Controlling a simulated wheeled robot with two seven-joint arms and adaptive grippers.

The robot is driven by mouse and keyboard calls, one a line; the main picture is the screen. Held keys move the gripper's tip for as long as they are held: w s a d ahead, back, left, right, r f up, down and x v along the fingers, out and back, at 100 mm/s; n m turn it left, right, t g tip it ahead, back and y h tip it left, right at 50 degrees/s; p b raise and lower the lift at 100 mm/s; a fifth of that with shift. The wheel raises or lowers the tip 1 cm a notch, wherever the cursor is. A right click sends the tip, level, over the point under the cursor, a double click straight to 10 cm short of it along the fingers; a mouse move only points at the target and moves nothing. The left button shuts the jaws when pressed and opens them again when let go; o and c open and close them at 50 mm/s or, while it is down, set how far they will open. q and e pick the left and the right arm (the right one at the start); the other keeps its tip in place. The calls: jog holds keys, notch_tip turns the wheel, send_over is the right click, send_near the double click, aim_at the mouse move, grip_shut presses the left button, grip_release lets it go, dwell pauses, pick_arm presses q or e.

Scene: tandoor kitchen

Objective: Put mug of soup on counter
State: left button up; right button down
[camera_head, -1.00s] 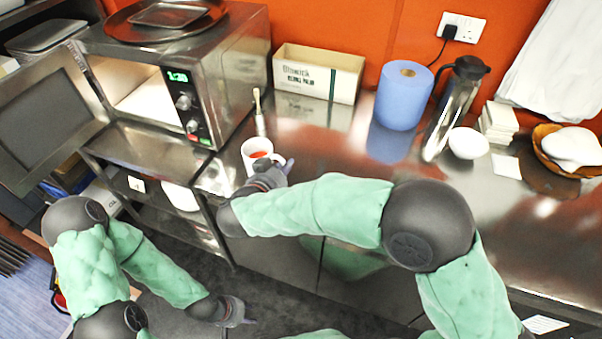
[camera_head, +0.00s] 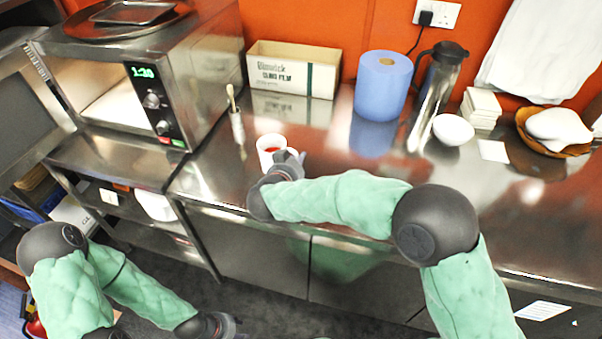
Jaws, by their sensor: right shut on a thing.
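The white mug of red soup (camera_head: 268,147) is upright at the steel counter (camera_head: 335,150), a little right of the microwave. My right gripper (camera_head: 287,160) is at the mug's near side, shut on it; the fingers partly hide its lower part. I cannot tell whether the mug's base touches the counter. My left gripper (camera_head: 228,325) hangs low at the bottom of the view, away from the counter and with nothing seen in it. Its fingers are too small and dark to tell if they are open.
The microwave (camera_head: 158,100) stands at left with its door open. A brush (camera_head: 237,124) stands just behind the mug. A cardboard box (camera_head: 293,70), a blue paper roll (camera_head: 382,86), a flask (camera_head: 434,95) and a white bowl (camera_head: 453,130) line the back. Counter between mug and bowl is clear.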

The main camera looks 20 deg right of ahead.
jog(key=shift+w+d+f, duration=0.25)
jog(key=shift+d+f, duration=0.2)
notch_tip(320, 180, down, 4)
jog(key=b, duration=0.3)
jog(key=shift+w+d+r, duration=0.1)
jog(key=shift+d+r, duration=0.05)
jog(key=shift+r, duration=0.1)
jog(key=c, duration=1.3)
grip_release()
